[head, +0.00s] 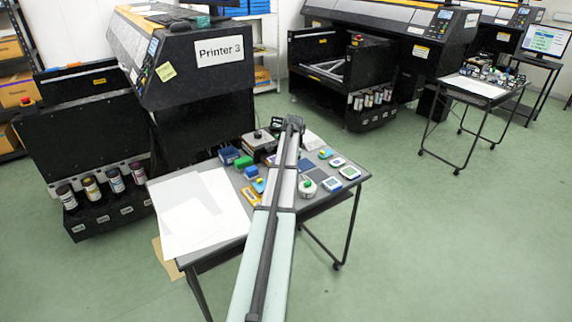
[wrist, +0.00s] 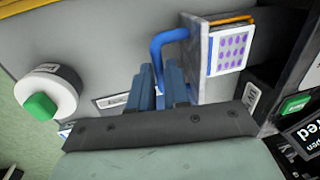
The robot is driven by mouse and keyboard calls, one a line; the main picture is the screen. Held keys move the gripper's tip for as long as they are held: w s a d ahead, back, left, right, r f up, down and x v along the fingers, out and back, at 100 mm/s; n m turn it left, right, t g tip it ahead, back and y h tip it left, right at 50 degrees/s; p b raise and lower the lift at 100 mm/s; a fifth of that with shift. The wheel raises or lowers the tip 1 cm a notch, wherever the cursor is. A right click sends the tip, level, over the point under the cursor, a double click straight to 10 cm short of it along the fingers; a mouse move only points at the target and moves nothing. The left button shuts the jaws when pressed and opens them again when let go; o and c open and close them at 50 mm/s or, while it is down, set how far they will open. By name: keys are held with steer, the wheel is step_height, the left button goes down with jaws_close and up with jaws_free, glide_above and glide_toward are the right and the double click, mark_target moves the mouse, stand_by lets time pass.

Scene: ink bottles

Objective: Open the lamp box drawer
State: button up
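A white round thing with a green button (wrist: 42,103) lies left in the wrist view. Black labelled things stand at the right. Printer 3 (head: 190,65) stands behind.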

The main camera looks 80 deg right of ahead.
steer(key=o, duration=0.4)
steer(key=shift+c, duration=0.2)
steer(key=shift+r, duration=0.1)
step_height(320, 180, up, 14)
steer(key=s+a, duration=0.1)
steer(key=shift+s+a+f, duration=0.25)
steer(key=shift+s+a, duration=0.1)
step_height(320, 180, up, 7)
stand_by(1.2)
stand_by(0.4)
